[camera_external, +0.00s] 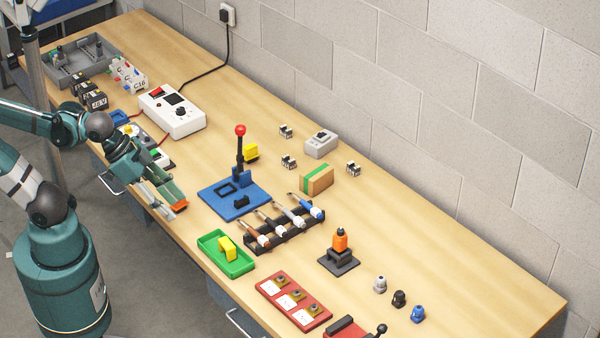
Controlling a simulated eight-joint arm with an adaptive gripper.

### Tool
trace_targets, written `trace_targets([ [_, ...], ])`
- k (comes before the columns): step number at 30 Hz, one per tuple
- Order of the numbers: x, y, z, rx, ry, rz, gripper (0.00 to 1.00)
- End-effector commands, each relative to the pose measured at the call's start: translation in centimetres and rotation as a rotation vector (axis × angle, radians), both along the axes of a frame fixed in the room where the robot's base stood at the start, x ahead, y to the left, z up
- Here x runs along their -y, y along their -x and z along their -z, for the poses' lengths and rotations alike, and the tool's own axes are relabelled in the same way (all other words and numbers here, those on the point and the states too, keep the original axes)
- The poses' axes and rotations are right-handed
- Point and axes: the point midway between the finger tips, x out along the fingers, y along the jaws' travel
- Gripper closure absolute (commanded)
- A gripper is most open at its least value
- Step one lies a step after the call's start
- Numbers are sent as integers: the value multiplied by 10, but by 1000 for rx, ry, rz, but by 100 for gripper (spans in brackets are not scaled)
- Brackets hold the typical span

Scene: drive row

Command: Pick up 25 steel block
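No block with a readable 25 shows in the external view, so I cannot tell which thing is the 25 steel block. Small silver-and-black pieces stand apart on the bench: one at the back (286,131), one nearer (289,162) and one to the right (353,169). My gripper (179,207) is low over the bench's front edge, left of the blue fixture and well apart from these pieces. Its fingers are small and seen at an angle; whether they are open is unclear.
The blue fixture (217,204) has a tall red-knobbed lever (240,131). A rack of screwdriver-like tools (283,230), a green tray (240,267) and a red tray (318,321) line the front. A green-and-tan box (317,180) stands behind. The bench's back right is clear.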

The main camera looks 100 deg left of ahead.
Motion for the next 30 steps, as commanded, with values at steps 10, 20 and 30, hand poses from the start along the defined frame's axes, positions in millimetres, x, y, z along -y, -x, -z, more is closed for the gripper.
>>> trace_targets([
  [10, 0, 0, 0, 0, 0, 0, 56],
  [20, 0, 0, 0, 0, 1, -1, 56],
  [30, -11, -16, -13, -24, 5, -32, 56],
])
